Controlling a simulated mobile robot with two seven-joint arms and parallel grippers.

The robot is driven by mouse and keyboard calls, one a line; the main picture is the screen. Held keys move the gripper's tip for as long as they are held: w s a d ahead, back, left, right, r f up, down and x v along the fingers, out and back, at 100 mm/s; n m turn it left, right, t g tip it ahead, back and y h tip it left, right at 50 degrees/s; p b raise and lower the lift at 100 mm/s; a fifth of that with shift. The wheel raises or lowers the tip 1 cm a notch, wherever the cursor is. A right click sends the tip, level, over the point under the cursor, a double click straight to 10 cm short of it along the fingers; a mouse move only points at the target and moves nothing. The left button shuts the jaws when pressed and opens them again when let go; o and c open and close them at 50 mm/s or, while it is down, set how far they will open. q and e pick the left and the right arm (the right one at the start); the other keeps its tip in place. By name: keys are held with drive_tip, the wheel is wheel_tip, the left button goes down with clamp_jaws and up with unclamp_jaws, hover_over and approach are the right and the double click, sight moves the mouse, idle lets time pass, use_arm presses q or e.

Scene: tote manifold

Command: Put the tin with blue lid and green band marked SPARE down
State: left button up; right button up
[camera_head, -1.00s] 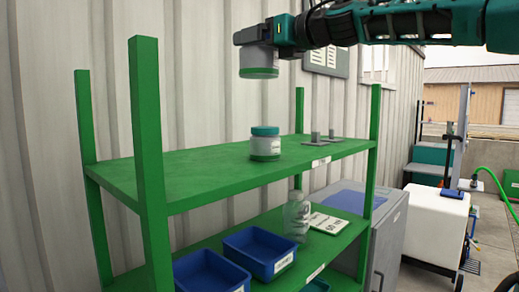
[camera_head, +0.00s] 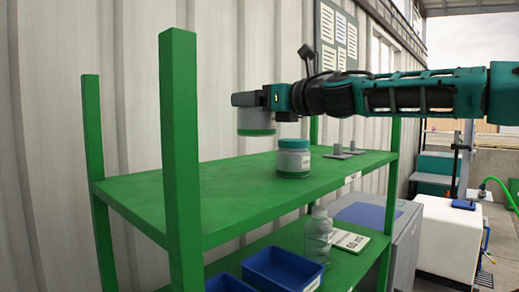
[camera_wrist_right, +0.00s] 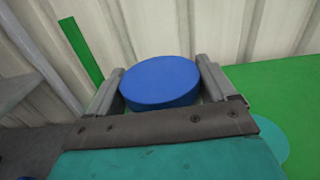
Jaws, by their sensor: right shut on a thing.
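My right gripper (camera_head: 252,99) is shut on a tin (camera_head: 256,122) with a pale body and a green band low down. Its blue lid (camera_wrist_right: 160,82) sits between the two fingers in the right wrist view. The tin is upright and held above the upper green shelf (camera_head: 150,195). Its marking cannot be read. Another tin (camera_head: 293,160), with a teal lid and green band, stands on that shelf to the right of the held one. Its lid shows partly in the right wrist view (camera_wrist_right: 272,137). My left gripper is not in view.
Grey fixtures (camera_head: 345,151) stand at the shelf's right end. Green posts (camera_head: 180,150) rise at the corners. The shelf's left part is bare. Below are blue bins (camera_head: 270,268), a clear bottle (camera_head: 319,235) and a label card (camera_head: 350,240). A corrugated wall is behind.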

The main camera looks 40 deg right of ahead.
sight(267, 131)
wheel_tip(267, 131, down, 6)
drive_tip(key=shift+f, duration=2)
drive_tip(key=o, duration=1)
drive_tip(key=shift+f, duration=0.1)
